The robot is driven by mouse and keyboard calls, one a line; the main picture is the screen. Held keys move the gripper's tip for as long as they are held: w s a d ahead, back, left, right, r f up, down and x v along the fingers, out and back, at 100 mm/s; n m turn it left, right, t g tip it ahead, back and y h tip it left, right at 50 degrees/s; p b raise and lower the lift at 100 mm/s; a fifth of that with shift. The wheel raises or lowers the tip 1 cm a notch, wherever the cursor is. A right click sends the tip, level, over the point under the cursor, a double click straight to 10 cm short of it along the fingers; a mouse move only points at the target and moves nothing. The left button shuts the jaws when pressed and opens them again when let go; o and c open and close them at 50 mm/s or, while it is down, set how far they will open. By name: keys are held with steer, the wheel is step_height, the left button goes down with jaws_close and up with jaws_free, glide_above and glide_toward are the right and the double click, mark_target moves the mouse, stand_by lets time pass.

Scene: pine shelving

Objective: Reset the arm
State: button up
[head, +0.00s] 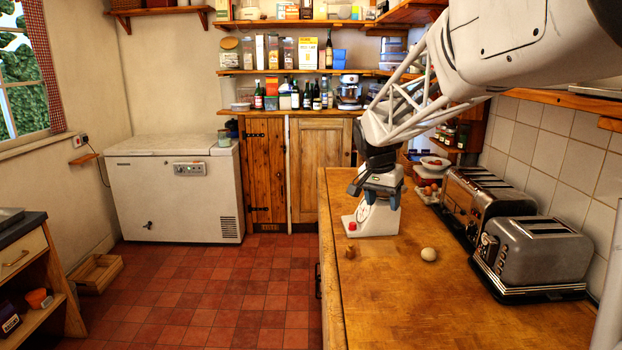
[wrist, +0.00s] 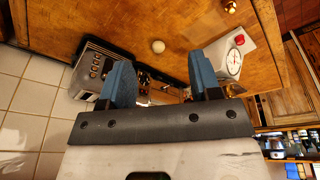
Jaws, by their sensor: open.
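My gripper (wrist: 160,62) shows in the wrist view with its two blue fingers wide apart and nothing between them. In the head view my gripper (head: 373,196) hangs over the counter, in front of the white kitchen scale (head: 375,221), and hides part of it. I cannot tell whether they touch there. In the wrist view the scale (wrist: 232,58), with its dial and red knob, stands just beyond the right finger. A pale round egg-like thing (head: 429,254) lies on the counter; it also shows in the wrist view (wrist: 158,46), beyond the fingertips.
The wooden counter (head: 400,310) is clear at the front. Two toasters (head: 540,255) (head: 485,203) stand along the tiled wall at right. A small brown piece (head: 350,252) lies near the counter's left edge. Loaded shelves (head: 290,73) and a white chest freezer (head: 172,190) are behind.

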steer(key=s+f+n+y, duration=0.1)
steer(key=s+f+n, duration=0.2)
steer(key=s, duration=1.7)
steer(key=s+f+n+y, duration=0.1)
steer(key=s+f+n, duration=0.3)
steer(key=s, duration=1.7)
steer(key=shift+s+d+t, duration=0.2)
steer(key=shift+s+t, duration=0.05)
steer(key=shift+t, duration=0.15)
